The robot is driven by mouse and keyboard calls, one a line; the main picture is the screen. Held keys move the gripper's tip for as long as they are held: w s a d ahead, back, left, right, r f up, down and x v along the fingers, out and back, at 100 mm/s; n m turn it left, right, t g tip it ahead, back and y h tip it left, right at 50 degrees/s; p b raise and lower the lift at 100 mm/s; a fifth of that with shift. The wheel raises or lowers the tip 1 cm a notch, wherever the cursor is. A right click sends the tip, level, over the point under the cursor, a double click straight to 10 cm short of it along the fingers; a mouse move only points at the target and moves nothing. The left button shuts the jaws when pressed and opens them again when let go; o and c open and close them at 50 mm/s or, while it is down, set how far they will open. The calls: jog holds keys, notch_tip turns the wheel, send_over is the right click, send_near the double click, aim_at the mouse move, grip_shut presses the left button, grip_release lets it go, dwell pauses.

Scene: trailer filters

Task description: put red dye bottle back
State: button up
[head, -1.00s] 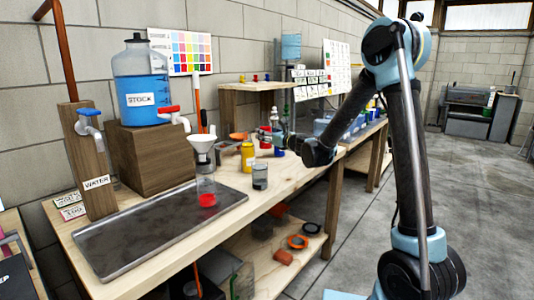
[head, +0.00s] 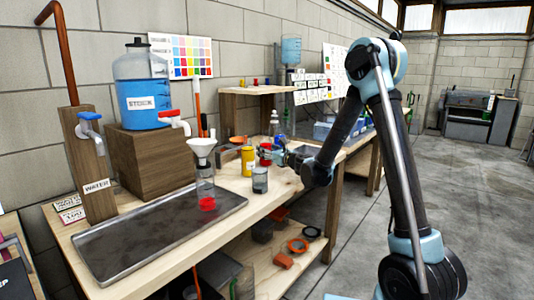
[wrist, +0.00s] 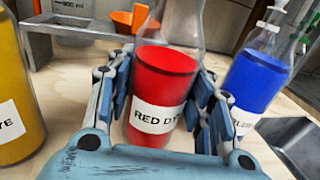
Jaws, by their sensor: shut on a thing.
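The red dye bottle (wrist: 160,85) is clear, filled with red liquid and labelled RED DYE. In the wrist view it stands nearly upright between the fingers of my gripper (wrist: 160,100), which is shut on it. In the head view the red bottle (head: 265,155) and my gripper (head: 281,156) are over the far part of the bench, just right of the yellow dye bottle (head: 248,160). In the wrist view the yellow bottle (wrist: 18,90) is at left and the blue dye bottle (wrist: 262,75) at right. The red bottle's base is hidden, so I cannot tell whether it touches the bench.
A grey-filled beaker (head: 260,180) stands in front of the yellow bottle. An orange scoop (wrist: 130,20) lies behind the red bottle. A grey bin (wrist: 295,145) is at right.

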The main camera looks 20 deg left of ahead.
jog(key=o, duration=1.4)
jog(key=shift+c, duration=0.2)
jog(key=v, duration=1.2)
jog(key=shift+r, duration=0.1)
jog(key=shift+s+d+r+n, duration=0.1)
jog(key=shift+d+r+n, duration=0.05)
jog(key=shift+d+n, duration=0.15)
jog(key=s+d+n, duration=0.1)
jog(key=d+n, duration=0.1)
jog(key=s+d+r+n+g+h, duration=0.1)
jog(key=s+d+n, duration=0.1)
jog(key=s+d+r+n+g, duration=0.1)
jog(key=d+n, duration=0.1)
jog(key=n, duration=0.1)
jog(key=shift+s+d+h, duration=0.1)
jog(key=shift+s+h, duration=0.2)
jog(key=shift+s, duration=0.05)
jog(key=s+d+f+n+g+h, duration=0.2)
jog(key=s+d+f+n+h, duration=0.2)
jog(key=s+d, duration=0.6)
jog(key=s+d+f+n+g+h, duration=0.2)
jog(key=s+d+f+n+h, duration=0.2)
jog(key=s+d+n, duration=0.3)
jog(key=s+d+f+n+g+h, duration=0.2)
jog(key=s+d+f+n+h, duration=0.3)
jog(key=s+d, duration=0.8)
jog(key=d+n, duration=0.1)
jog(key=d, duration=0.4)
jog(key=shift+d+f+n, duration=0.3)
jog(key=shift+d, duration=0.05)
